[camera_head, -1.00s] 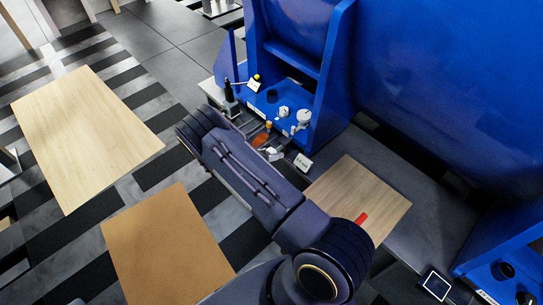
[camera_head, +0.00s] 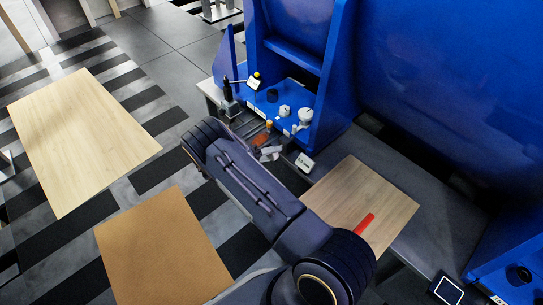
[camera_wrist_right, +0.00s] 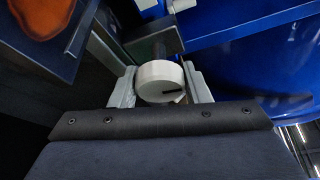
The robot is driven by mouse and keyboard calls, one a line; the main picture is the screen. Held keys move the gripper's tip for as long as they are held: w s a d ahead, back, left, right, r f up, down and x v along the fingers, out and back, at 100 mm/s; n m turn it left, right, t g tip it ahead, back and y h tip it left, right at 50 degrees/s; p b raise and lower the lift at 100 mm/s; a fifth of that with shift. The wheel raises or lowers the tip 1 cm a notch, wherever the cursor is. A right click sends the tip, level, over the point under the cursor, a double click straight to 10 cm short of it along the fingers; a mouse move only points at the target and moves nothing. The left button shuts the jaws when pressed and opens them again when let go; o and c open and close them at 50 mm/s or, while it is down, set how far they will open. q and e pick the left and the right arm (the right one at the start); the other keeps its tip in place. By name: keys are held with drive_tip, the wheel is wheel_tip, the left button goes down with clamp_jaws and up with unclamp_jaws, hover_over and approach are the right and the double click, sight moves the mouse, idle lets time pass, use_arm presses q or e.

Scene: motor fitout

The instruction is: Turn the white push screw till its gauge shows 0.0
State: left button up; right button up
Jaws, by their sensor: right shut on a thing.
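The white push screw (camera_wrist_right: 158,72) shows in the right wrist view as a round white knob with a dark slot or mark on its face. My right gripper (camera_wrist_right: 161,88) is shut on it, with one pale finger at each side. In the head view my right gripper (camera_head: 268,153) is small and partly hidden behind its own arm, at the front of the blue machine. A small white display (camera_head: 304,162) stands just to its right; its figures are too small to read. My left gripper is not in view.
The blue machine (camera_head: 330,75) rises behind, with white dials (camera_head: 305,116) and a small gauge on a stand (camera_head: 255,82). An orange patch (camera_head: 261,139) lies near the gripper. A wooden board (camera_head: 345,190) with a red bar (camera_head: 357,224) is at right.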

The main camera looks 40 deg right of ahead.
drive_tip(key=shift+n, duration=0.4)
drive_tip(key=shift+w+h, duration=0.1)
drive_tip(key=shift+h, duration=0.2)
drive_tip(key=o, duration=1)
drive_tip(key=shift+a, duration=0.1)
drive_tip(key=v, duration=0.7)
drive_tip(key=shift+a+p, duration=0.3)
drive_tip(key=shift+p, duration=0.05)
drive_tip(key=shift+w, duration=0.1)
idle(0.6)
